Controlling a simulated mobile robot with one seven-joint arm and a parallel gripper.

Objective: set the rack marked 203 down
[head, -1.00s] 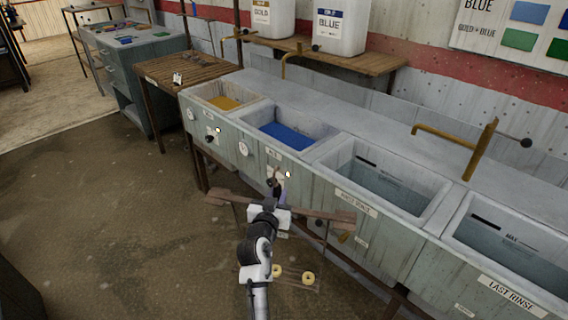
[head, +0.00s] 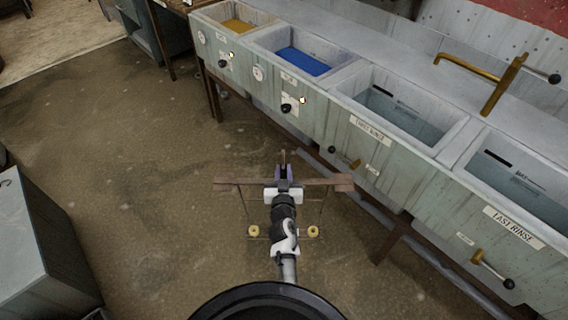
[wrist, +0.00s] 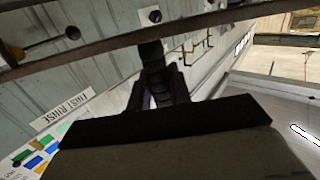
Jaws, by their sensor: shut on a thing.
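The rack (head: 325,186) is a brown wooden bar with thin rods hanging from it and a yellow round piece (head: 313,231) at each lower side. I cannot read a 203 mark on it. My gripper (head: 284,175) is shut on the middle of the bar and holds it above the brown floor, in front of the basins. In the wrist view the bar (wrist: 100,45) crosses the top of the picture, with my dark gripper (wrist: 160,90) at it. My arm hides part of the rack's lower middle.
A row of basins stands behind and right: gold (head: 238,25), blue (head: 303,61), first rinse (head: 395,105) and last rinse (head: 520,185). Knobs and taps stick out from their fronts. A grey-green cabinet (head: 35,250) stands at left. The floor (head: 130,160) between is open.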

